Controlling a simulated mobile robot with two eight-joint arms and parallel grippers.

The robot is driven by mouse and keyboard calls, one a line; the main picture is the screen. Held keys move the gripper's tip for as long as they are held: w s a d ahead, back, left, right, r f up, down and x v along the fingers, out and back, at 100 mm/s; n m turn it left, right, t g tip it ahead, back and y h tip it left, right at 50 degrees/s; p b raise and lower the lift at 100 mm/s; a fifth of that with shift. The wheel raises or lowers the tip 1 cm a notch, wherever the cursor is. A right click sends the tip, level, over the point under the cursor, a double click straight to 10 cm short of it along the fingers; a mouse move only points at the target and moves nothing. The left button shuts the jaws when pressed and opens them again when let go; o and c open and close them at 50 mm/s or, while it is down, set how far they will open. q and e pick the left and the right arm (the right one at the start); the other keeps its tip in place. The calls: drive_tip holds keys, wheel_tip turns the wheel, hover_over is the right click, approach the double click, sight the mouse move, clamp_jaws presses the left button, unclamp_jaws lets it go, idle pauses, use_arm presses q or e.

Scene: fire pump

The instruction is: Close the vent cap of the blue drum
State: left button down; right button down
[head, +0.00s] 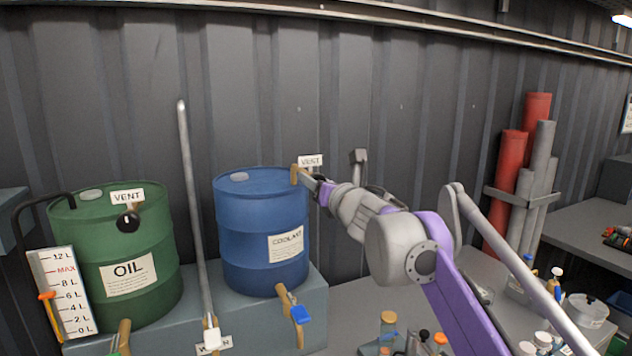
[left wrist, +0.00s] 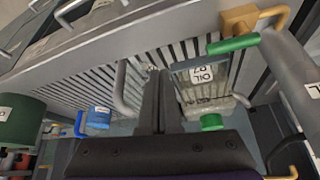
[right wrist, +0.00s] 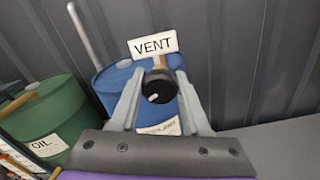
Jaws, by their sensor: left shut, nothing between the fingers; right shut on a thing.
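The blue drum (head: 260,235) stands on a grey bench, labelled COOLANT; it also shows in the right wrist view (right wrist: 112,82). Its VENT sign (right wrist: 152,44) stands at the top right of the drum. The vent cap is a round black knob (right wrist: 158,86) with a white mark, on a brass-coloured fitting (head: 296,174). My right gripper (right wrist: 160,80) is shut on the knob, one finger on each side. In the head view the right gripper (head: 314,182) reaches the fitting from the right. My left gripper (left wrist: 162,78) is shut and empty, above a slatted grate.
The green OIL drum (head: 120,255) with its own black vent knob (head: 128,220) stands to the left. A grey upright pipe (head: 192,200) rises between the drums. A corrugated wall (head: 400,90) is close behind. Small bottles (head: 388,325) stand on the bench below my right arm.

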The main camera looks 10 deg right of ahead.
drive_tip(key=m, duration=0.4)
drive_tip(key=shift+m, duration=0.3)
drive_tip(key=m, duration=0.2)
drive_tip(key=shift+m, duration=0.4)
use_arm(q)
drive_tip(key=shift+f, duration=0.2)
use_arm(e)
drive_tip(key=m, duration=0.3)
drive_tip(key=shift+m, duration=0.3)
use_arm(q)
drive_tip(key=shift+s+f+b, duration=0.3)
drive_tip(key=shift+f+b, duration=0.35)
drive_tip(key=shift+f, duration=0.05)
use_arm(e)
drive_tip(key=m, duration=0.6)
use_arm(q)
drive_tip(key=shift+s+f+b, duration=0.2)
drive_tip(key=shift+f+b, duration=0.2)
drive_tip(key=shift+f, duration=0.2)
use_arm(e)
drive_tip(key=m, duration=0.6)
drive_tip(key=shift+m, duration=0.3)
drive_tip(key=shift+c, duration=1.8)
unclamp_jaws()
